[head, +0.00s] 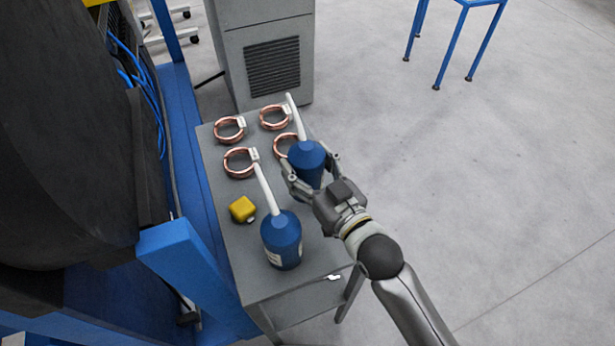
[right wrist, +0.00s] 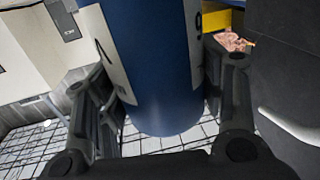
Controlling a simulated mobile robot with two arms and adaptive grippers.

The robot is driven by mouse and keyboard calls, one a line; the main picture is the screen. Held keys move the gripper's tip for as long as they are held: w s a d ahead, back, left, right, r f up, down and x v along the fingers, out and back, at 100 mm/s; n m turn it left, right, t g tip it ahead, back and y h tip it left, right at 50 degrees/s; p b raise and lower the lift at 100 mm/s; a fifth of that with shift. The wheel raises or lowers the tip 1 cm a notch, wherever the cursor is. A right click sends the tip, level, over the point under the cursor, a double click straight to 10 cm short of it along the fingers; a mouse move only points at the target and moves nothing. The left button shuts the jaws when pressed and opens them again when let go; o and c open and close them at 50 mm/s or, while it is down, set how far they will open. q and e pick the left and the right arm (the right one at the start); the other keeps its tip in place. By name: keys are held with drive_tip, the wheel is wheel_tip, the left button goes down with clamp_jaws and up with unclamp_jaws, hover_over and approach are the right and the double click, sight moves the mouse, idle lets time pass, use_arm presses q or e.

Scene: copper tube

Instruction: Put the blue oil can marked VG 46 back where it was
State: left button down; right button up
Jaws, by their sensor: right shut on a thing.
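One blue oil can (head: 307,158) with a long white spout is in my right gripper (head: 310,174), over the far right part of the small grey table (head: 238,268). In the right wrist view the fingers (right wrist: 160,100) are closed around this can (right wrist: 150,60). Only parts of its white label show, so I cannot read its marking. A second blue oil can (head: 282,240) with a white spout stands upright at the near end of the table; its label is too small to read. My left gripper is not in view.
Copper tube coils (head: 238,162) lie on the far half of the table, one partly behind the held can. A yellow block (head: 242,209) is left of the standing can. A grey cabinet (head: 265,60) stands behind. Blue machine framing (head: 185,258) borders the left; the right floor is open.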

wheel_tip(320, 180, down, 4)
drive_tip(key=shift+r, duration=0.2)
drive_tip(key=shift+f, duration=0.2)
drive_tip(key=o, duration=1.4)
drive_tip(key=shift+o, duration=0.2)
